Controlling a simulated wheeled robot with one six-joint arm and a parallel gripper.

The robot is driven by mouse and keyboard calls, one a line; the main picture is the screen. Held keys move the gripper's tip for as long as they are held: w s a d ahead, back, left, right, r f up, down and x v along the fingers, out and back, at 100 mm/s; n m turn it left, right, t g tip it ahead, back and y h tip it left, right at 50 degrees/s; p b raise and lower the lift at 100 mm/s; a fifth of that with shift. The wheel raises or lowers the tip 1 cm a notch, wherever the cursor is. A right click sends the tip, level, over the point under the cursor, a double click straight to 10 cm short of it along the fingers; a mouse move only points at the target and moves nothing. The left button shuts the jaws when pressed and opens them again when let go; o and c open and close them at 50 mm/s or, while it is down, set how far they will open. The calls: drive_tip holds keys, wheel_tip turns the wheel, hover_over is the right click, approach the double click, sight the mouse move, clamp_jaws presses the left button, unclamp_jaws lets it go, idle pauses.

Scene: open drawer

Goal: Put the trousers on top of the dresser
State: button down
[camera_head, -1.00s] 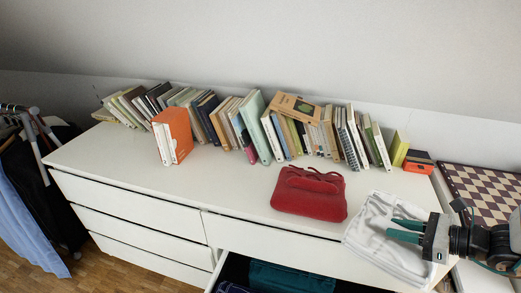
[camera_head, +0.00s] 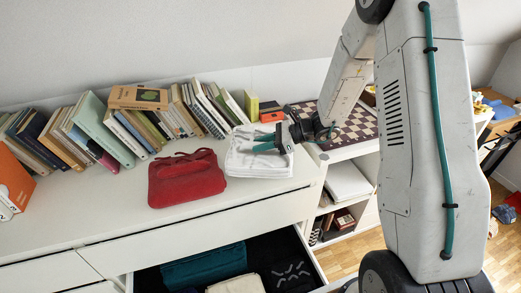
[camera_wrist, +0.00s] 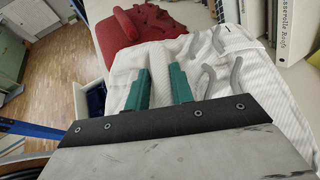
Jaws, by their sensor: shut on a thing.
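The white folded cloth, which I take as the trousers (camera_head: 262,165), lies on the right end of the top of the white dresser (camera_head: 95,215). In the wrist view the cloth (camera_wrist: 212,100) is white and finely striped, with grey marks. My gripper (camera_head: 262,143) reaches over it from the right, its teal fingers pointing left. In the wrist view my gripper (camera_wrist: 160,75) is shut on a white fold of the cloth between the fingers. The cloth appears to rest on the dresser top. Part of it is hidden under the gripper.
A row of books (camera_head: 105,125) stands behind. Below, an open drawer (camera_head: 318,262) holds teal, pale and black folded items. A chessboard (camera_head: 350,125) lies on a lower shelf unit at right.

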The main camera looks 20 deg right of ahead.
drive_tip(key=shift+w+d, duration=0.15)
drive_tip(key=shift+w, duration=0.65)
drive_tip(key=shift+f, duration=1.8)
drive_tip(key=shift+f, duration=0.1)
drive_tip(key=c, duration=1.2)
unclamp_jaws()
